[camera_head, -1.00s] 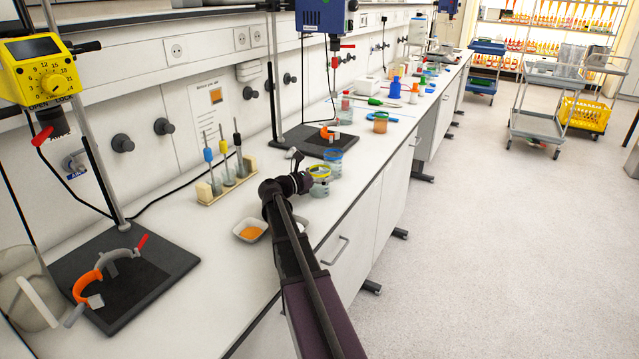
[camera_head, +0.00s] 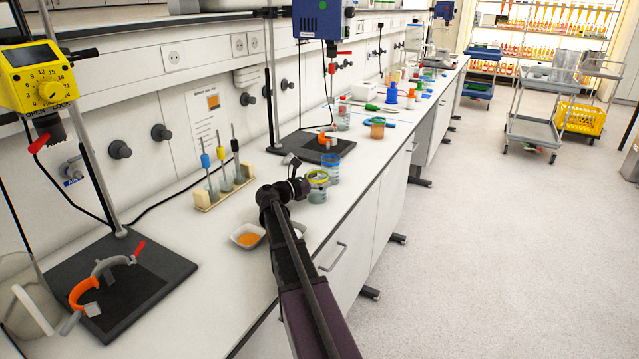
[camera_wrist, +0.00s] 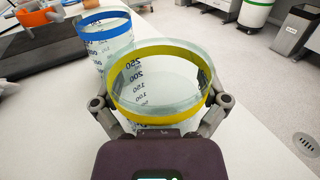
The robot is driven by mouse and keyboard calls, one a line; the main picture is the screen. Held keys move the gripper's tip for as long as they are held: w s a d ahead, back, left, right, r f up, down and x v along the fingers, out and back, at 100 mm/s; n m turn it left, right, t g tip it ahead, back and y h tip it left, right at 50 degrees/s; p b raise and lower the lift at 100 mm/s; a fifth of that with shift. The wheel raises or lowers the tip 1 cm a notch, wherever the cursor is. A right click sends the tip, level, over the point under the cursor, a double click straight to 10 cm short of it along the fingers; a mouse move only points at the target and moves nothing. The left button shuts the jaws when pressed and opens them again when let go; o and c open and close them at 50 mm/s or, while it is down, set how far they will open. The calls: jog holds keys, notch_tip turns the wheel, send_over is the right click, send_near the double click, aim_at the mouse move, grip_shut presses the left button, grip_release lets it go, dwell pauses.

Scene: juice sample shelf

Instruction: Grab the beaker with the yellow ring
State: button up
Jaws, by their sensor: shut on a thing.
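The beaker with the yellow ring (camera_wrist: 158,118) stands upright between the fingers of my gripper (camera_wrist: 160,98) in the wrist view. The fingers press on it from both sides just below its rim. In the head view the same yellow-ringed beaker (camera_head: 317,186) is at the end of my arm, near the bench's front edge. My gripper (camera_head: 306,186) is partly hidden there by my wrist. A beaker with a blue ring (camera_head: 331,167) stands just behind it, and it also shows at the upper left in the wrist view (camera_wrist: 107,45). I cannot tell whether the held beaker touches the bench.
A white dish with orange powder (camera_head: 247,236) sits left of my arm. A rack with several coloured-top rods (camera_head: 222,187) stands behind it. A black stand base (camera_head: 312,146) lies beyond the beakers. The bench's front edge (camera_head: 350,197) is close on the right.

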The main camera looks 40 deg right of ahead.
jog(key=shift+r+p, duration=0.4)
jog(key=shift+r, duration=0.05)
notch_tip(320, 180, up, 9)
jog(key=p, duration=0.8)
jog(key=shift+p, duration=0.4)
dwell(0.4)
dwell(0.5)
